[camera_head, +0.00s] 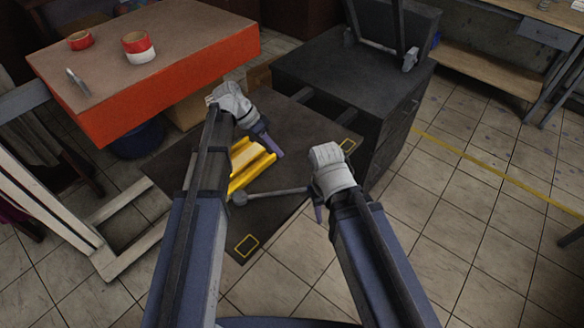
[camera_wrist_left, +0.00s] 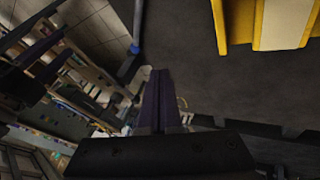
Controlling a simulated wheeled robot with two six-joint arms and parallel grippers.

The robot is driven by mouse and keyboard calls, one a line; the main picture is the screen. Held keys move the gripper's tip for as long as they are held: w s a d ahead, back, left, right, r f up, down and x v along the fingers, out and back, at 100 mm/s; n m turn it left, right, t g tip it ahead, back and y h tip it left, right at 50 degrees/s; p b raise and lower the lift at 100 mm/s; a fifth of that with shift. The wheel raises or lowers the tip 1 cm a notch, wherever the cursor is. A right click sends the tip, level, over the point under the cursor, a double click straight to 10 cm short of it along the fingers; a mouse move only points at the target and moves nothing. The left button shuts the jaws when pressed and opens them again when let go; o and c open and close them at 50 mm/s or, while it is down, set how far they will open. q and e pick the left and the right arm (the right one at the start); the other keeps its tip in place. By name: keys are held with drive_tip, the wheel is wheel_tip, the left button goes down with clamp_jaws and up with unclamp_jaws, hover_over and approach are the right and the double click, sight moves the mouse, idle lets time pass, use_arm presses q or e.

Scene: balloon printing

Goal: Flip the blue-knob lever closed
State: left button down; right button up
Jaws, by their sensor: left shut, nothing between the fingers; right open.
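A grey lever (camera_head: 275,194) with a rounded knob (camera_head: 240,198) at its left end lies low over the dark table, in front of a yellow fixture (camera_head: 262,163). Its right end is hidden behind my right wrist. In the left wrist view a thin rod with a bluish end (camera_wrist_left: 135,48) shows at the top; I cannot tell if it is this lever. The fixture shows there at top right (camera_wrist_left: 240,20). My left gripper (camera_head: 270,144) is shut and empty, above the fixture's far end; its fingers show together (camera_wrist_left: 160,85). My right gripper (camera_head: 319,212) is open, near the lever's right end.
A red-sided table (camera_head: 170,95) with red tape rolls (camera_head: 80,40) (camera_head: 137,42) and a small tool (camera_head: 77,82) stands at back left. A dark cabinet (camera_head: 345,75) stands behind the work table (camera_head: 205,215). Tiled floor is clear on the right.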

use_arm(q)
drive_tip(key=b, duration=0.8)
approach(301, 186)
drive_tip(key=d+f, duration=0.1)
drive_tip(key=w+f, duration=0.1)
drive_tip(key=w+d+f, duration=0.1)
drive_tip(key=f, duration=0.1)
drive_tip(key=shift+w+d, duration=0.15)
drive_tip(key=shift+d, duration=0.15)
drive_tip(key=shift+s+d+f, duration=0.1)
drive_tip(key=shift+s+d, duration=0.95)
drive_tip(key=shift+s, duration=0.1)
drive_tip(key=shift+s+d+f, duration=0.1)
drive_tip(key=shift+s+d, duration=0.2)
drive_tip(key=shift+d, duration=0.05)
use_arm(e)
wheel_tip(301, 186, down, 9)
drive_tip(key=shift+r, duration=0.15)
use_arm(q)
drive_tip(key=shift+s, duration=0.1)
